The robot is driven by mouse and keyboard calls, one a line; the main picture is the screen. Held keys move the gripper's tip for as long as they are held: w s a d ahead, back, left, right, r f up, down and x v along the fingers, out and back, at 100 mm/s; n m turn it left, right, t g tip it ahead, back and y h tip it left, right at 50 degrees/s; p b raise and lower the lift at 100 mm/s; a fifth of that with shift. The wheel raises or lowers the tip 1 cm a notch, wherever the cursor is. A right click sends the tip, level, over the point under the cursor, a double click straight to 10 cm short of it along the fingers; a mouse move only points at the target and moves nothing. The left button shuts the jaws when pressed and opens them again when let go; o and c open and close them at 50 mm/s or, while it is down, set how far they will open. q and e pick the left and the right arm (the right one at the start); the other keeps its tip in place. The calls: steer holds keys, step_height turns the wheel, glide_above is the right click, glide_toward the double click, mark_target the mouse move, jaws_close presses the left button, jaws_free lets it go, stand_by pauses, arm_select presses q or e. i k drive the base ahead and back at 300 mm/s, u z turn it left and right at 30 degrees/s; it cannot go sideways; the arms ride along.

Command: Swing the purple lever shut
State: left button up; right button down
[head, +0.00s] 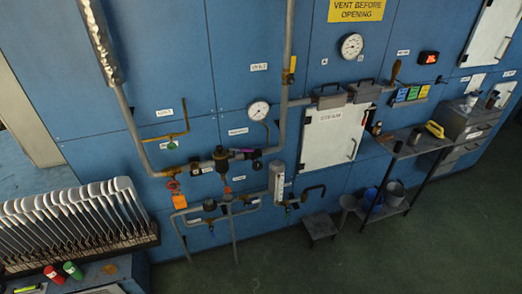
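The purple lever (239,155) is small in the head view, on the pipework of the blue wall panel. It sits just right of a dark round fitting (220,156) and appears to lie roughly along the horizontal pipe. It is too small to tell its exact angle. A dark part (257,166) hangs just below and right of it. Neither of my grippers is in view, and nothing is seen touching the lever.
A rack of white sock boards (75,215) stands at the lower left, with a red and a green cylinder (73,271) in front. A white cabinet door (333,136) and a dark shelf (420,143) are to the right. The green floor (350,260) is clear in front.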

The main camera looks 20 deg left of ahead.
mark_target(231, 149)
steer(key=u, duration=0.4)
steer(key=i, duration=0.35)
steer(key=u, duration=0.9)
steer(key=i, duration=0.65)
steer(key=u, duration=0.3)
